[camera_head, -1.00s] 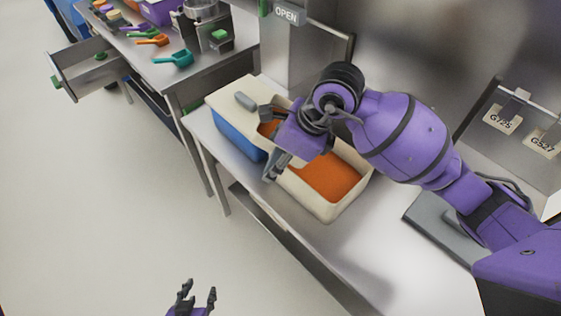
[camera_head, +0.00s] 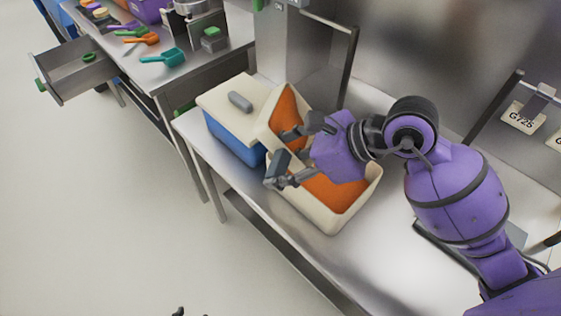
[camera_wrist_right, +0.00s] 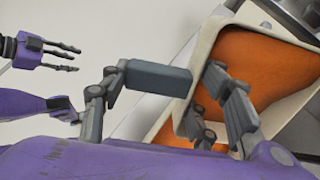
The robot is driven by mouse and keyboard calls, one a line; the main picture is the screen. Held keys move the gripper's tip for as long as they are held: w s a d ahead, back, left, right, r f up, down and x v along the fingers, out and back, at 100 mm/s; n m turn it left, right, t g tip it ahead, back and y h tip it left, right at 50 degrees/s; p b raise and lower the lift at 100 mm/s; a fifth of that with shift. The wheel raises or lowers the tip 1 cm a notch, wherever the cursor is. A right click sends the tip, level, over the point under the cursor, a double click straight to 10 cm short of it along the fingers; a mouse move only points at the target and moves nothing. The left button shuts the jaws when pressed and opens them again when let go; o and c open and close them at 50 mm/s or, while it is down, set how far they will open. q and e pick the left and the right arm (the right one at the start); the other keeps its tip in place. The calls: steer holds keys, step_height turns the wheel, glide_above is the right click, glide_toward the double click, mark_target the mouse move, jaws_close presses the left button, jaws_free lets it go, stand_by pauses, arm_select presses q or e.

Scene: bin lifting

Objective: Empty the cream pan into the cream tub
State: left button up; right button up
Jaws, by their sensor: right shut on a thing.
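The cream pan (camera_head: 266,118) is tilted steeply over the left end of the cream tub (camera_head: 322,224). Orange contents (camera_head: 289,108) show inside the pan, and orange contents (camera_head: 340,192) also lie in the tub. My right gripper (camera_head: 284,152) is shut on the pan's edge and hides part of both containers. The pan (camera_wrist_right: 212,38) fills the right of the right wrist view, with the gripper's fingers at its rim. My left gripper (camera_wrist_right: 75,57) appears empty with spread fingers in the right wrist view; only its fingertips show at the head view's bottom edge.
A blue bin (camera_head: 229,137) with a cream lid (camera_head: 222,102) and grey handle stands just left of the pan. Another table (camera_head: 185,75) with several coloured scoops and an open drawer (camera_head: 75,80) is at the upper left.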

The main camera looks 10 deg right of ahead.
steer(key=shift+s+d+f+y+b, duration=0.15)
steer(key=shift+d+y+b, duration=0.1)
steer(key=shift+y+b, duration=0.25)
steer(key=shift+s+d+t+y+b, duration=0.1)
steer(key=shift+d+t+y+b, duration=0.4)
steer(key=shift+b, duration=0.75)
steer(key=shift+s+d+t+y+b, duration=0.15)
steer(key=shift+y+b, duration=0.25)
steer(key=shift+b, duration=0.3)
steer(key=shift+d+t+y+b, duration=0.15)
steer(key=shift+y+b, duration=0.25)
steer(key=shift+b, duration=0.25)
arm_select(q)
step_height(320, 180, down, 8)
steer(key=s+g, duration=0.1)
steer(key=s, duration=0.1)
steer(key=shift+s+r+b, duration=0.25)
steer(key=shift+s+b, duration=0.05)
steer(key=shift+s, duration=0.1)
steer(key=shift+w+a, duration=0.1)
arm_select(e)
steer(key=shift+s, duration=0.1)
arm_select(q)
steer(key=shift+f, duration=0.25)
arm_select(e)
steer(key=shift+r+y, duration=0.2)
steer(key=shift+y, duration=0.1)
